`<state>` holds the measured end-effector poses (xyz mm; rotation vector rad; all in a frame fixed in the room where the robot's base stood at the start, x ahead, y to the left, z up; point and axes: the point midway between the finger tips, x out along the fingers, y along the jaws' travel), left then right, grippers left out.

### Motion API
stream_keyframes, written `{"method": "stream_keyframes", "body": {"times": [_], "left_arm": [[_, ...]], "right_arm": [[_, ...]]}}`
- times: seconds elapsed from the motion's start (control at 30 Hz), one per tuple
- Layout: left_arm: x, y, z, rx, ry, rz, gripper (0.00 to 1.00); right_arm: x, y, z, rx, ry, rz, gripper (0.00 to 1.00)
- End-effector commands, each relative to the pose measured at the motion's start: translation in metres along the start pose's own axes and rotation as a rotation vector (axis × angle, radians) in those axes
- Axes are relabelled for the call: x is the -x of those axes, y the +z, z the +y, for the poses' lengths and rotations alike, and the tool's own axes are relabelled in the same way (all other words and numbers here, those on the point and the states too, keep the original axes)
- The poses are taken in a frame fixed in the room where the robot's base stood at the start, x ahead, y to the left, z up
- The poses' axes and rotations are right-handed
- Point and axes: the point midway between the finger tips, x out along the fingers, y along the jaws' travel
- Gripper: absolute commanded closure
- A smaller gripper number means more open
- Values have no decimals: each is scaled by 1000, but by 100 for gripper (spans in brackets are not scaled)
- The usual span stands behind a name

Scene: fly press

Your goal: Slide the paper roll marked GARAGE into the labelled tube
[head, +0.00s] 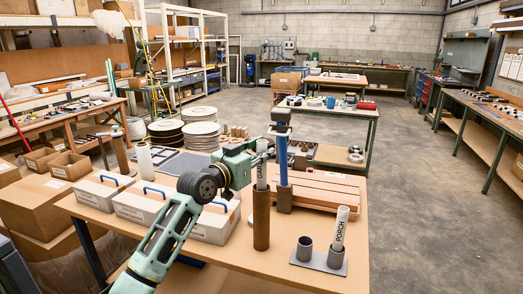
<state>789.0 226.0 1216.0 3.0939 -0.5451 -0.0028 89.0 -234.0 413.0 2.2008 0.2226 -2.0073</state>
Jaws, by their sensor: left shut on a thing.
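The paper roll marked GARAGE (261,175) is white and upright; its lettering is partly readable. My left gripper (262,150) is shut on its upper part. Directly below the roll stands an upright brown tube (261,222) on the table. The roll's lower end meets the tube's mouth in the picture; I cannot tell how far it is inside. No label on the tube is readable from here. My right gripper is not in view.
A grey two-cup holder (318,262) stands at the front right, with a roll marked PORCH (341,228) in its right cup. A blue post (283,165) stands close behind the brown tube. Grey boxes with blue handles (142,204) line the left. Wooden boards (325,188) lie behind.

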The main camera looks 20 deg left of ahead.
Motion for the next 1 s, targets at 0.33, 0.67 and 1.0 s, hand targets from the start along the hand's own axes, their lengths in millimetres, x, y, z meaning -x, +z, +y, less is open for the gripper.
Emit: {"method": "stream_keyframes", "body": {"times": [0.33,0.67,1.0], "left_arm": [[0,36,0,0,1,0,100],[0,48,0,0,0,1,100],[0,48,0,0,0,1,73]], "right_arm": [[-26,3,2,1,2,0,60],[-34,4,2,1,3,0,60],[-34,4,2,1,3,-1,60]]}}
